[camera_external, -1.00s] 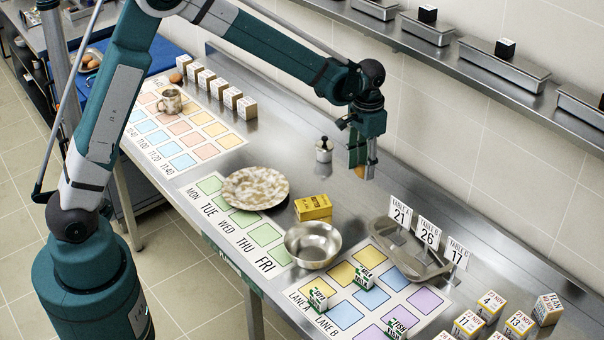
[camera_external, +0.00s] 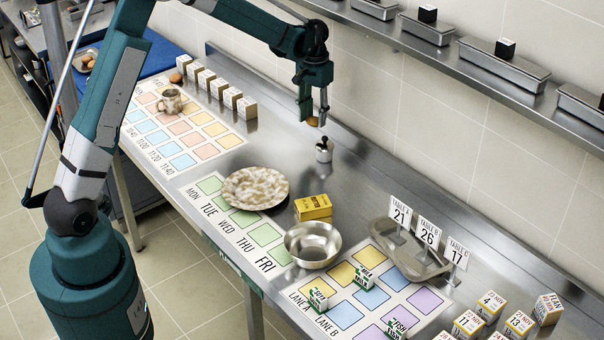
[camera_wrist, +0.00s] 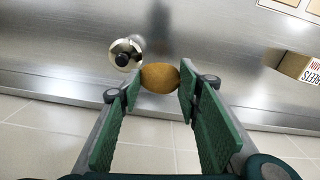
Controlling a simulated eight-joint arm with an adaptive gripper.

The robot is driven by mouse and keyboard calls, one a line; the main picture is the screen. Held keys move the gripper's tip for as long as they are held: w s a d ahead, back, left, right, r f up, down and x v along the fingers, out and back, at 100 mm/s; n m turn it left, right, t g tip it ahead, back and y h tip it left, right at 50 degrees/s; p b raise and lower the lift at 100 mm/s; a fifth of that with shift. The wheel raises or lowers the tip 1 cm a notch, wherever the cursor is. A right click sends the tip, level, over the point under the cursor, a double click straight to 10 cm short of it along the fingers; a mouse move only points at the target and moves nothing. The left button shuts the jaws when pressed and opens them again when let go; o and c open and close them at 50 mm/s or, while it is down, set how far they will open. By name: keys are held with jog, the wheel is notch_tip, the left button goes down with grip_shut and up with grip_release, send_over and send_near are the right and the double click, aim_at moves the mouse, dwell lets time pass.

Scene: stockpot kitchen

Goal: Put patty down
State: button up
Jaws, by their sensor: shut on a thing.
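The patty (camera_wrist: 160,78) is a rounded orange-brown piece between the fingertips in the wrist view. My gripper (camera_wrist: 160,84) is shut on it, with one green-padded finger on each side. In the external view my gripper (camera_external: 312,112) hangs above the back of the steel counter, and only a small orange part of the patty (camera_external: 312,122) shows below the fingers. It is held above the counter, close to a small steel pot with a black knob (camera_external: 323,151). The pot also shows beside the patty in the wrist view (camera_wrist: 124,58).
A row of small boxes (camera_external: 227,97) stands to the left along the printed time sheet. A speckled plate (camera_external: 255,188), a yellow box (camera_external: 313,207) and a steel bowl (camera_external: 312,246) stand nearer the front. Bare counter (camera_external: 290,150) lies left of the pot.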

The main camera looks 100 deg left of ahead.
jog(key=n, duration=0.2)
send_over(287, 132)
jog(key=shift+p, duration=0.3)
jog(key=shift+f, duration=0.2)
jog(key=shift+f, duration=3)
jog(key=shift+f, duration=1.85)
jog(key=shift+f+b, duration=0.2)
jog(key=shift+b, duration=0.1)
jog(key=o, duration=0.9)
